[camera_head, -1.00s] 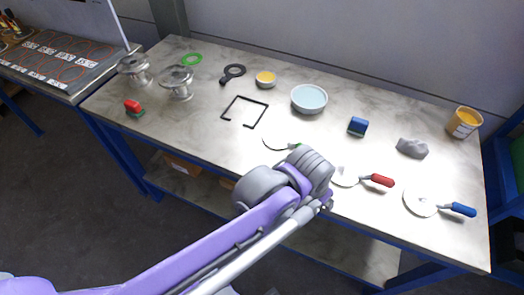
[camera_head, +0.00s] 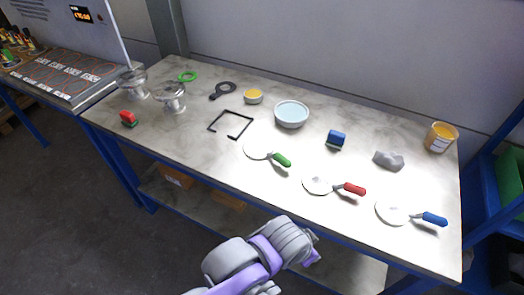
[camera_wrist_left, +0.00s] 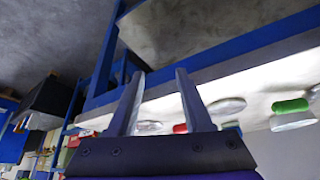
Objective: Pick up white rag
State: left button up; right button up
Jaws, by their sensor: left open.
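The white rag (camera_head: 389,160) looks like a small crumpled grey-white lump. It lies on the right part of the metal table (camera_head: 185,138), between a blue sponge-like block (camera_head: 336,140) and a yellow tub (camera_head: 440,137). My left arm comes in at the bottom of the head view, in front of the table edge and well apart from the rag. In the wrist view my left gripper (camera_wrist_left: 159,74) has its two fingers apart with nothing between them. I cannot make out the rag in the wrist view. My right gripper is not in view.
Several round-bladed tools with green (camera_head: 282,160), red (camera_head: 355,189) and blue (camera_head: 434,219) handles lie along the front. A bowl of pale blue liquid (camera_head: 292,114) and a black frame (camera_head: 231,123) sit mid-table.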

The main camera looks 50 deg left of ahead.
aim_at(394, 162)
jog(key=u, duration=0.4)
jog(key=i+j+u, duration=0.1)
jog(key=u, duration=0.65)
jog(key=i+u, duration=0.1)
jog(key=u, duration=0.3)
jog(key=i+j+u, duration=0.1)
jog(key=i+u, duration=0.25)
jog(key=k+z, duration=0.5)
jog(key=i+z, duration=0.15)
jog(key=z, duration=0.2)
jog(key=i+z, duration=0.1)
jog(key=z, duration=0.25)
jog(key=i+j+z, duration=0.1)
jog(key=z, duration=0.25)
